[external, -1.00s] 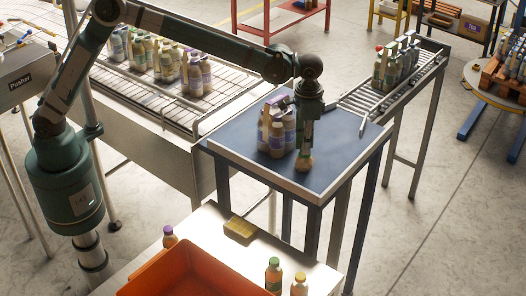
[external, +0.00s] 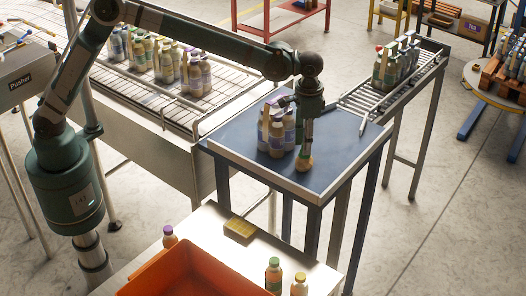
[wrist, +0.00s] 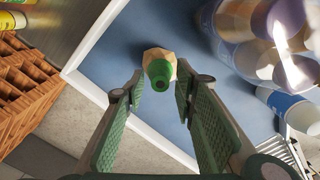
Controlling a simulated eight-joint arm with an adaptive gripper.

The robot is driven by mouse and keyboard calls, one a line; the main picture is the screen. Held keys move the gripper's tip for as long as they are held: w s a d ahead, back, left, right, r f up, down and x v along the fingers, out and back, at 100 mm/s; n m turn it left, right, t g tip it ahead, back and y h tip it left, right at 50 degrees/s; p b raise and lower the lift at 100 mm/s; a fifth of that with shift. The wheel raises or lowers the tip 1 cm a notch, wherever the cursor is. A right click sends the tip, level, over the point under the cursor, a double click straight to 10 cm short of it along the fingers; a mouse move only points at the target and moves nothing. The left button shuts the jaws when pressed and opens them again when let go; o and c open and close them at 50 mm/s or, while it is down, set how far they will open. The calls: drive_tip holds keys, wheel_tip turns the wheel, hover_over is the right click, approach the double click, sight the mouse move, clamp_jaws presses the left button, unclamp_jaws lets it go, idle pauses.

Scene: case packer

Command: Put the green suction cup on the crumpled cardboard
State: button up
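The green suction cup (wrist: 160,78) is between the fingers of my gripper (wrist: 159,84) in the wrist view. The tan, faceted crumpled cardboard (wrist: 154,55) lies directly beyond it, partly covered by the cup. The cup appears to rest on the cardboard, though the contact is hard to see. My fingers are spread, with a gap on each side of the cup. In the external view the cardboard (external: 305,164) sits on the blue table under my gripper (external: 305,150); the cup cannot be made out there.
A cluster of bottles (external: 276,132) stands on the blue-topped table (external: 232,139) just left of my gripper. A roller conveyor (external: 366,104) with more bottles adjoins at the back right. An orange crate (external: 199,262) is in front. The table's right part is clear.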

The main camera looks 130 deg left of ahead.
wheel_tip(320, 180, up, 11)
drive_tip(key=shift+b, duration=0.3)
idle(0.8)
drive_tip(key=s+d+r+m+t, duration=0.1)
drive_tip(key=s+d+r, duration=0.3)
drive_tip(key=d, duration=0.6)
drive_tip(key=s+d+r+m+t+y, duration=0.1)
drive_tip(key=s+d+r+m, duration=0.1)
drive_tip(key=s+d, duration=0.6)
drive_tip(key=s+d+r+m+t, duration=0.1)
drive_tip(key=s+d+r, duration=0.2)
drive_tip(key=d, duration=1)
drive_tip(key=s+d+f+m+t, duration=0.1)
drive_tip(key=s+d+f, duration=0.3)
drive_tip(key=s, duration=0.5)
drive_tip(key=s+d+f+m+t, duration=0.1)
drive_tip(key=s+d+f+m, duration=0.1)
drive_tip(key=s+d+f, duration=0.3)
drive_tip(key=s+d+f+m+t+h, duration=0.1)
drive_tip(key=s+d+f, duration=0.4)
drive_tip(key=s+d, duration=0.5)
drive_tip(key=s+m+t, duration=0.1)
drive_tip(key=s, duration=0.1)
drive_tip(key=shift+s+d, duration=0.35)
drive_tip(key=shift+s, duration=0.05)
